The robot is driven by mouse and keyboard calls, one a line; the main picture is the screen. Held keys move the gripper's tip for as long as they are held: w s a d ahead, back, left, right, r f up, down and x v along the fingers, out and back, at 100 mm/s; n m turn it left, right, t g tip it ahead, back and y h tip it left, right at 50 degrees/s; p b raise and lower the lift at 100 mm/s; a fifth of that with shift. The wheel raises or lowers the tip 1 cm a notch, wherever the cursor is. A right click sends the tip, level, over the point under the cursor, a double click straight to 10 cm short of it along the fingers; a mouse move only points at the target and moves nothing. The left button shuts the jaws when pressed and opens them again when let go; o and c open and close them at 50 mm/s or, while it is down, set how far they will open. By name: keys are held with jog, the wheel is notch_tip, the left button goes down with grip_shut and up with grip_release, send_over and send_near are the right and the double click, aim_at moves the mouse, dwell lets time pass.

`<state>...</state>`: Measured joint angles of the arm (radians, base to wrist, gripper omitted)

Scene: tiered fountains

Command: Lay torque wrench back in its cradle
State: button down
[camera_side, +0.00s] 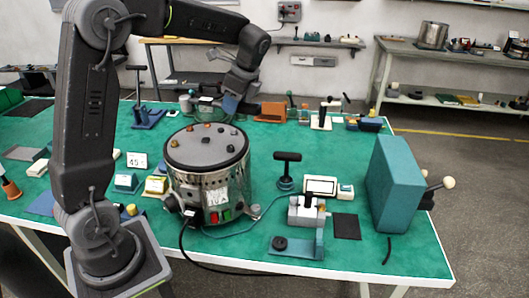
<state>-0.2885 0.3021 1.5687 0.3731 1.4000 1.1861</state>
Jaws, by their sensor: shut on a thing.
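My gripper (232,104) is at the back of the green table, just behind and above the round metal drum. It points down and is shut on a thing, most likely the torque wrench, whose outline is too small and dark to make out. An orange block-like holder (271,111) stands just right of my gripper. A blue stand (148,118) with an upright black T-handle is at the back left. I cannot tell which of the holders is the wrench's cradle.
The metal drum (208,187) with a dark knobbed lid fills the table's middle. A tall teal box (396,184) stands at the right edge. A black T-handle (286,170) on a teal base and a grey clamp-like fixture (306,212) stand right of the drum. Cables run along the front.

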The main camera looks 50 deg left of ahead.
jog(key=w+d+n+g+h, duration=0.1)
jog(key=d+n, duration=0.4)
jog(key=d, duration=1)
notch_tip(320, 180, down, 20)
jog(key=s+a+n+g+h, duration=0.1)
jog(key=s+a+n+h, duration=0.15)
jog(key=n, duration=0.35)
jog(key=w+d+m+y, duration=0.1)
jog(key=w+d+m, duration=0.2)
jog(key=d, duration=0.3)
jog(key=w+d+f+m+y, duration=0.1)
jog(key=w+d+m, duration=0.2)
jog(key=d, duration=0.4)
jog(key=w+d+m+t+y, duration=0.1)
jog(key=w+d+m, duration=0.1)
jog(key=w+d, duration=0.3)
jog(key=shift+d+f+m, duration=0.25)
jog(key=shift+d+m, duration=0.15)
jog(key=shift+d, duration=0.8)
jog(key=shift+f, duration=0.1)
jog(key=shift+f, duration=2.3)
